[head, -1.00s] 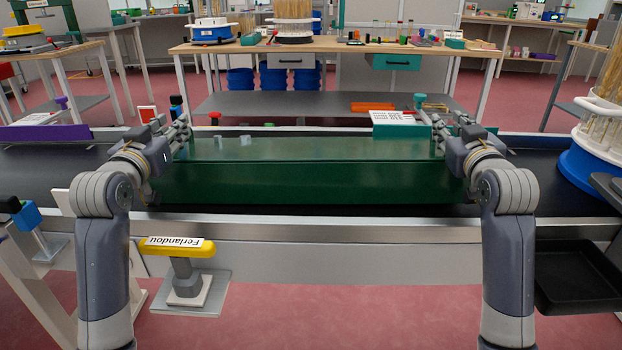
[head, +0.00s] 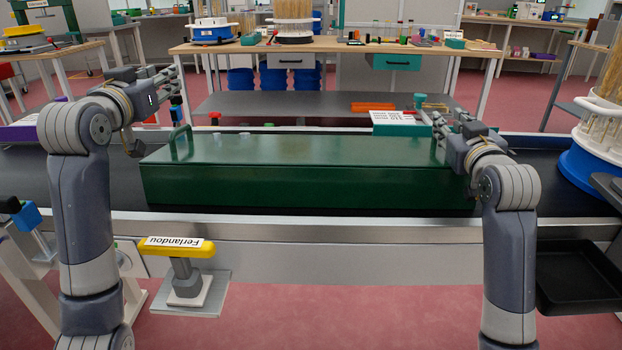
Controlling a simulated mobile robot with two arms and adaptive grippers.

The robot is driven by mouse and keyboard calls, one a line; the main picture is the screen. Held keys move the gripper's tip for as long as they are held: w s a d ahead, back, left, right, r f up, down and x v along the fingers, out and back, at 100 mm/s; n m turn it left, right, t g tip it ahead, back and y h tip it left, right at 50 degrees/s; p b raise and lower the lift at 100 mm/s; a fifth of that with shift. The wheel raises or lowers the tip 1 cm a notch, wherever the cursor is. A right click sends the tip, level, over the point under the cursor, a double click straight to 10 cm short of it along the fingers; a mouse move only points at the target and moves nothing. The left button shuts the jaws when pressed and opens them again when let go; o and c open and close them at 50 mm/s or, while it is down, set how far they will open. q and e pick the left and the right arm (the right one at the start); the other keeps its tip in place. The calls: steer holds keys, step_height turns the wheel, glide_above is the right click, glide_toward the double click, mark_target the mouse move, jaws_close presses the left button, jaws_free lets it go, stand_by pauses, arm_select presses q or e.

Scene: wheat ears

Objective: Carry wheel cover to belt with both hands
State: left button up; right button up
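The wheel cover, a long dark green box (head: 300,185), lies flat across the black belt (head: 560,190). A green handle (head: 181,142) stands up at its left end. My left gripper (head: 176,76) is above and beyond that end, apart from the handle, with its fingers spread and nothing between them. My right gripper (head: 440,124) is at the cover's right end. The right handle is hidden by my gripper, and I cannot tell whether its fingers close on it.
A blue-and-white holder of wheat ears (head: 592,165) stands on the belt at right. A teal item with a white sheet (head: 396,119) is behind the cover. A yellow labelled stand (head: 180,248) is in front of the belt. A wooden table (head: 340,44) is behind.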

step_height(320, 180, up, 9)
stand_by(0.3)
steer(key=shift+r, duration=0.1)
step_height(320, 180, up, 15)
steer(key=p, duration=1.6)
